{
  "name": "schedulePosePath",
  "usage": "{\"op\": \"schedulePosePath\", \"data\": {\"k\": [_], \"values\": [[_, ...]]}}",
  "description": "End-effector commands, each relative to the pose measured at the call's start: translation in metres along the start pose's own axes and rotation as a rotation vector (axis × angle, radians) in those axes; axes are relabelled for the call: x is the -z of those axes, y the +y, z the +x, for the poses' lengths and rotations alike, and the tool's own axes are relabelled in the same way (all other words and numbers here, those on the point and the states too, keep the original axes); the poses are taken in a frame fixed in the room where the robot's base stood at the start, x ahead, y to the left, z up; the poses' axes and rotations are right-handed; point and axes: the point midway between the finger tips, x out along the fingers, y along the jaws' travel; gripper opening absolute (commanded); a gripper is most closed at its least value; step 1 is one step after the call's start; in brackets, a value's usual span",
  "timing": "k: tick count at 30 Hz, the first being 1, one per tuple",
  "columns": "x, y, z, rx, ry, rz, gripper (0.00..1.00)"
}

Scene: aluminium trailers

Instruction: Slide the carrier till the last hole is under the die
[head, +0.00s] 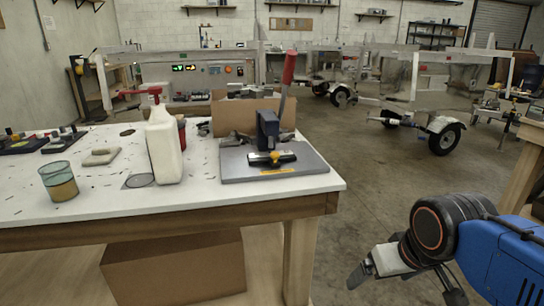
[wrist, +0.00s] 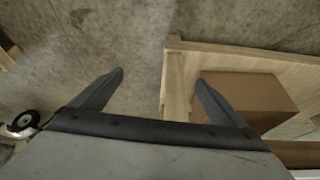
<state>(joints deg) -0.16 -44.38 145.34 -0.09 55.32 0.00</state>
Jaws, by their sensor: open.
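On the white-topped bench (head: 105,203), a small press with a dark blue body (head: 267,128) and a raised red-tipped lever (head: 288,68) stands on a grey base plate (head: 308,162). A black carrier with a yellow part (head: 275,156) lies at the foot of the press. Its holes and the die are too small or hidden to make out. My gripper (head: 406,284) is low at the right, beyond the bench's right end, apart from the press. In the wrist view its two fingers (wrist: 160,80) are spread and empty above the floor.
A white bottle with a red top (head: 164,145) stands left of the plate, with a glass of amber liquid (head: 59,181) further left. A cardboard box (head: 180,268) sits under the bench, also in the wrist view (wrist: 245,95). Trailers (head: 430,115) stand behind.

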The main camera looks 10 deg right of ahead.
Motion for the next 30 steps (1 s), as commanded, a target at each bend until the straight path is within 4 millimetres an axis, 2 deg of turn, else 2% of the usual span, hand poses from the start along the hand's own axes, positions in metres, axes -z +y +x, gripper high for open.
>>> {"op": "schedulePosePath", "data": {"k": [5, 6, 10, 12, 13, 17, 21, 30], "values": [[0.0, 0.0, 0.0, 0.0, 0.0, 0.0, 0.94], [0.0, 0.0, 0.0, 0.0, 0.0, 0.0, 0.91], [0.007, -0.001, -0.004, 0.004, -0.001, -0.01, 0.6], [0.02, -0.004, -0.012, 0.012, -0.006, -0.028, 0.44], [0.028, -0.005, -0.017, 0.017, -0.007, -0.04, 0.4], [0.075, -0.015, -0.044, 0.047, -0.018, -0.115, 0.4], [0.131, -0.029, -0.075, 0.088, -0.028, -0.212, 0.4], [0.246, -0.064, -0.13, 0.184, -0.039, -0.432, 0.4]]}}
